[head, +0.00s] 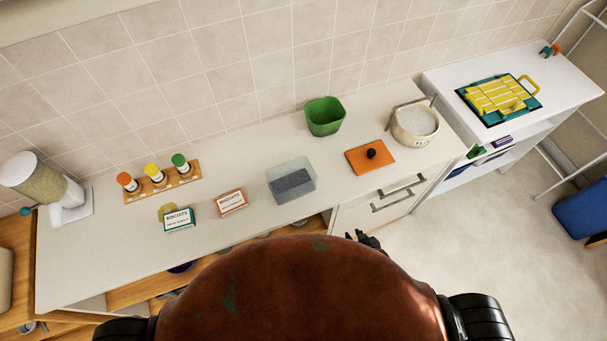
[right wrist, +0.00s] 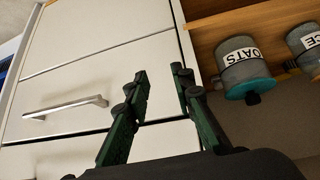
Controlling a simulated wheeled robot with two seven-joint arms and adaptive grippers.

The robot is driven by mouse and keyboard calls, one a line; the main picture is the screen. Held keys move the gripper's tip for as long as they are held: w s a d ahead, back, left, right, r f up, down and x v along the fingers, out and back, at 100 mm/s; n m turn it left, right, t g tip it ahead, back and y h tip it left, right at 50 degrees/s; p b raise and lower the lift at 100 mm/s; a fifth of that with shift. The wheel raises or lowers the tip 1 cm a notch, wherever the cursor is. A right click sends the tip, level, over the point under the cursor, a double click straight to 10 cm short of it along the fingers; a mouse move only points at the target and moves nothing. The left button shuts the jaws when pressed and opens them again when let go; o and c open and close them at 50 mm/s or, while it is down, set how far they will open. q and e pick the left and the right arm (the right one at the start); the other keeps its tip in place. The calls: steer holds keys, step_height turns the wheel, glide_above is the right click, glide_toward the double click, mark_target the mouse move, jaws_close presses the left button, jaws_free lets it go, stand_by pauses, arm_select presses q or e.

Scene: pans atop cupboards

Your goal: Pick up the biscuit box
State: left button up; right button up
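Two boxes labelled "BISCUITS" lie on the white counter in the head view. One is a teal and white biscuit box (head: 179,220); the other is an orange and white biscuit box (head: 232,202) to its right. My right gripper (head: 368,240) shows just past my body at the counter's front edge, away from both boxes. In the right wrist view my right gripper (right wrist: 160,78) has its two fingers apart with nothing between them, in front of the cupboard drawers (right wrist: 90,80). My left gripper is not in view.
A clear grey container (head: 291,181) stands right of the boxes. Behind them is a rack of several capped jars (head: 158,178). A green bin (head: 324,117), orange board (head: 365,160) and flour pot (head: 415,124) stand farther right. An oats jar (right wrist: 240,62) is on a lower shelf.

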steer(key=w+a+r+t+y+p, duration=0.1)
steer(key=w+a+r+t+p, duration=0.15)
steer(key=r, duration=1.15)
steer(key=w+a+r+t+p, duration=0.1)
steer(key=w+a+r+p, duration=0.15)
steer(key=r, duration=1.15)
steer(key=n+t+y+p, duration=0.1)
steer(key=t+y, duration=0.1)
steer(key=y, duration=0.1)
glide_toward(312, 167)
steer(key=shift+g, duration=0.25)
steer(key=x, duration=1)
steer(key=shift+w+p, duration=0.3)
steer(key=shift+p, duration=0.05)
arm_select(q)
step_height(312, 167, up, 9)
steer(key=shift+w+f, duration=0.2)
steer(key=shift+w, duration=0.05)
arm_select(e)
steer(key=shift+d, duration=0.1)
steer(key=shift+c, duration=0.4)
jaws_close()
